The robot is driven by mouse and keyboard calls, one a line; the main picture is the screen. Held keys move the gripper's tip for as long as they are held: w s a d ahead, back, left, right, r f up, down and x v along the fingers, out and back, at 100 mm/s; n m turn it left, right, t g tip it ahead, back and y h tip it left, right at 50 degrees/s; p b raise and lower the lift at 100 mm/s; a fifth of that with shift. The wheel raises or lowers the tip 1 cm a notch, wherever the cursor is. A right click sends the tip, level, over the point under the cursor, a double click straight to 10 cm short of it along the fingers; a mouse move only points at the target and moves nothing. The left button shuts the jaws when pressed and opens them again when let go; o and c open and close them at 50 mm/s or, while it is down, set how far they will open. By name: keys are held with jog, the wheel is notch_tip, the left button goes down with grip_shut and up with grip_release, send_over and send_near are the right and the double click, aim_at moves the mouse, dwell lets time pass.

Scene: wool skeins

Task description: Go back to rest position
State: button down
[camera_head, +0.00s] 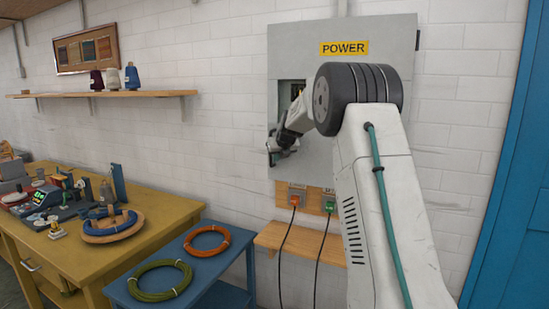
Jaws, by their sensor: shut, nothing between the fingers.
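My gripper (273,152) is at the end of my arm, in front of the left part of the grey power box (425,30) on the white brick wall. It is small in the picture and its fingers are shut with nothing seen between them. A dark opening (286,92) shows in the box just above my gripper. My arm hides much of the box's right side. I cannot tell whether my gripper touches the box.
A blue table (225,270) with an orange coil (207,230) and a green coil (160,265) stands at lower left. A yellow workbench (150,240) is beyond it. Two plugs (294,200) with black cables hang below the box, above a wooden shelf (270,236). A blue door (510,170) is at right.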

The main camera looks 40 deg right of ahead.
jog(key=d+v, duration=0.1)
jog(key=v, duration=0.6)
jog(key=s+a+f+n+g+y, duration=0.2)
jog(key=s+a+f+n+g, duration=0.35)
jog(key=s+a+n, duration=0.9)
jog(key=s+a+f+n, duration=0.1)
jog(key=s+a+n, duration=0.5)
jog(key=s, duration=0.5)
jog(key=s+a+f+n+g, duration=0.1)
jog(key=s+a+n, duration=0.5)
jog(key=s+n, duration=0.4)
jog(key=s+a+f+n, duration=0.1)
jog(key=s+a+n, duration=0.5)
jog(key=s, duration=0.8)
jog(key=shift+a+n+g, duration=0.35)
jog(key=shift+a+n, duration=0.05)
jog(key=shift+n, duration=0.95)
